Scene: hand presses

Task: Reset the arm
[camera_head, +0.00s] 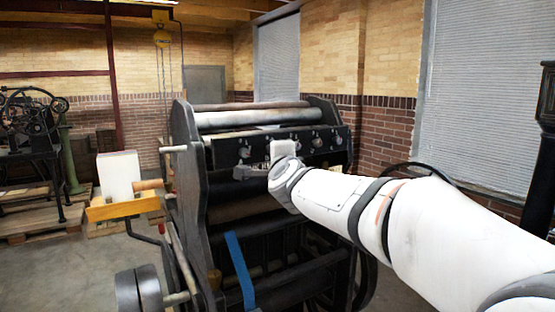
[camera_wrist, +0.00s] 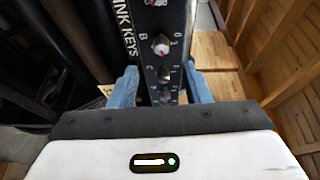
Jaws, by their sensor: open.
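My white arm reaches in from the right in the head view. My gripper (camera_head: 255,171) is at the front of a dark hand press (camera_head: 190,205), near its black control panel (camera_head: 300,141), which carries a row of knobs. In the wrist view my gripper (camera_wrist: 161,80) is open, with one blue-grey finger on each side of the panel strip. A smaller knob (camera_wrist: 164,73) lies between the fingers. I cannot tell whether the fingers touch anything.
A yellow tray (camera_head: 122,208) with a white block (camera_head: 119,175) stands left of the press. A blue strip (camera_head: 240,270) hangs on the press front. Another machine (camera_head: 35,130) stands far left. Open floor lies at the left.

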